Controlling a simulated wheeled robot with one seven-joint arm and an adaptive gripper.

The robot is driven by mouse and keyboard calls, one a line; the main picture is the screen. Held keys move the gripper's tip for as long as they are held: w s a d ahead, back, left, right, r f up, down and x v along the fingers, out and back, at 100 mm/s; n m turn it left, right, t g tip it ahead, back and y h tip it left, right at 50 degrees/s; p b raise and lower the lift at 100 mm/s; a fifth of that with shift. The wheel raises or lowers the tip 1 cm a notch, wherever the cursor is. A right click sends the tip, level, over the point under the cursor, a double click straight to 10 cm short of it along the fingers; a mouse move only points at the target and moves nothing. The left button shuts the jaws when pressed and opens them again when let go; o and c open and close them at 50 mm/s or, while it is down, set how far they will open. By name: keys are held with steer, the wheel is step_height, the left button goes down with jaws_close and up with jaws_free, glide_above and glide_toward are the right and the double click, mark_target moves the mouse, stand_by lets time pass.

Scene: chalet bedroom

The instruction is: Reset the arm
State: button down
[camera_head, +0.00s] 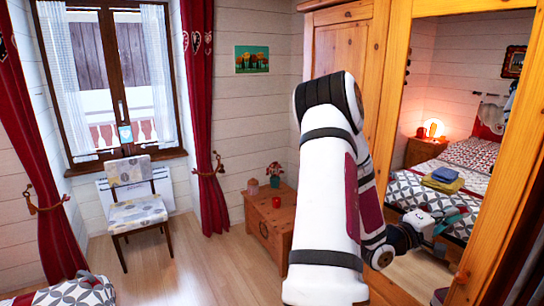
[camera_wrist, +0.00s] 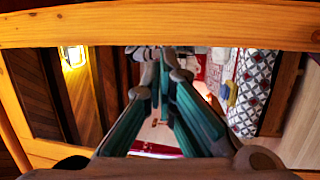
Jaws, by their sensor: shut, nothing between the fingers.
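My arm reaches forward across the middle of the head view and bends down on the right, in front of the wardrobe mirror (camera_head: 455,60). My gripper (camera_wrist: 160,86) shows in the wrist view with its teal fingers pointing at the mirror. It is shut and holds nothing. In the head view, teal finger parts show low against the mirror; I cannot tell which of them are reflection. The gap between fingers and glass is unclear.
The wooden wardrobe frame (camera_head: 390,85) is close to my arm on the right. A wooden chest (camera_head: 270,222) with a red cup (camera_head: 276,202) stands behind the arm. A chair (camera_head: 135,200) is by the window. The mirror reflects a bed.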

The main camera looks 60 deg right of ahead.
steer(key=w+a+r+m+y+b, duration=0.2)
steer(key=w+a+r+m+y, duration=0.15)
steer(key=w+a, duration=0.65)
steer(key=w+a+f+n+t+y+b, duration=0.2)
steer(key=w+a+n+t+y, duration=0.5)
steer(key=w+a, duration=1.3)
steer(key=w+a+r+n+t+y, duration=0.1)
steer(key=w+a+t, duration=0.2)
steer(key=a, duration=0.5)
steer(key=w+a+r+n+t+y+b, duration=0.1)
steer(key=a+t, duration=0.3)
steer(key=a, duration=0.5)
steer(key=w+a+n+t+y, duration=0.2)
steer(key=w+a+t+y, duration=0.1)
steer(key=a, duration=0.5)
steer(key=shift+w+a+r+t+b, duration=0.3)
steer(key=shift+w+a+r+b, duration=0.1)
steer(key=shift+w, duration=0.45)
